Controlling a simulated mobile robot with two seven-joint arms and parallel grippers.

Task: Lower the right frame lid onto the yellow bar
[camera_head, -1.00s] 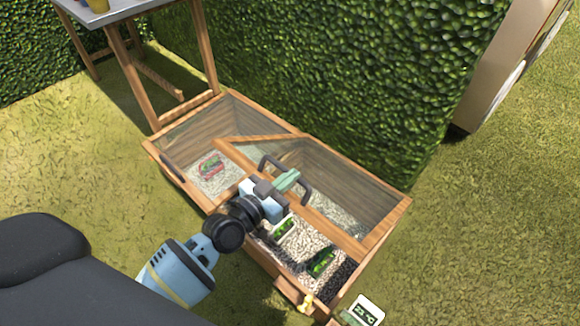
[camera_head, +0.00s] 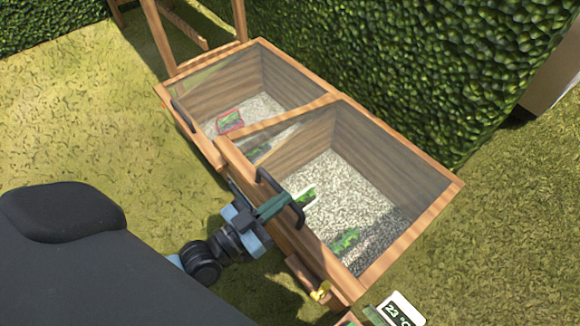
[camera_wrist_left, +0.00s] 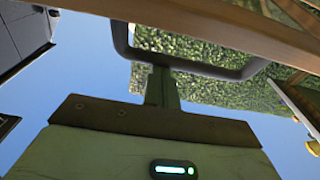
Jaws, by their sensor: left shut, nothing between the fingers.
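The right frame lid (camera_head: 340,100), glass in a wooden border, is tilted slightly above the right compartment. Its front rail looks a little higher than the left lid's edge. Its black handle (camera_head: 300,212) is on the front rail and also shows as a loop in the wrist view (camera_wrist_left: 190,67). A small yellow bar (camera_head: 320,291) is at the box's front right; whether the lid touches it I cannot tell. My left gripper (camera_head: 275,205) is shut with nothing in it, at the handle; contact is unclear. My right gripper is not in view.
The left frame lid (camera_head: 178,78) lies over the left compartment. Plants sit on pale gravel inside. A hedge (camera_head: 420,70) closes the back; grass (camera_head: 80,130) is open at the left.

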